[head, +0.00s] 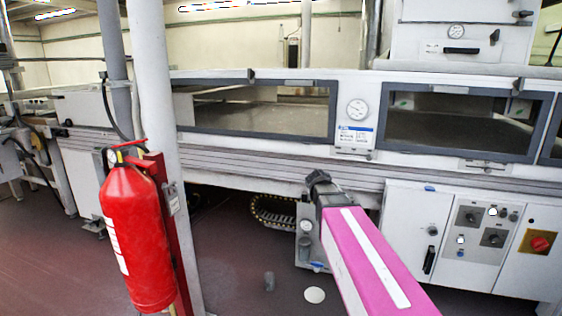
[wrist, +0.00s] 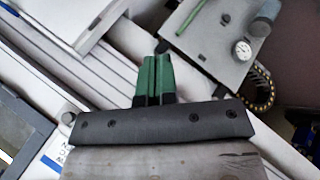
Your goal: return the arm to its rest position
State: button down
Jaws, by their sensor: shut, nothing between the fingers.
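My arm shows in the head view as a pink link with a white stripe, reaching forward from the lower right toward the machine's lower edge. A dark part is at its far end, and the fingers cannot be made out there. In the wrist view my gripper (wrist: 153,78) has two green fingers side by side, closed together with nothing held. A dark bar lies across its base. The fingers point toward the machine's pale panels, and I see no contact with them.
A long white machine with glass windows (head: 265,108) runs across the head view. A red fire extinguisher (head: 135,235) hangs by a white post (head: 160,120) at left. A control panel (head: 480,233) is at right.

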jog(key=s+a+f+m+g+y, duration=0.1)
jog(key=s+a+f+g+y, duration=0.1)
jog(key=s+f, duration=0.7)
jog(key=s+a+f+m+g+y, duration=0.1)
jog(key=s+f+y, duration=0.4)
jog(key=s+f, duration=0.5)
jog(key=shift+s+a+f+g, duration=0.15)
jog(key=shift+a+f+g, duration=0.25)
jog(key=shift+a+g, duration=0.5)
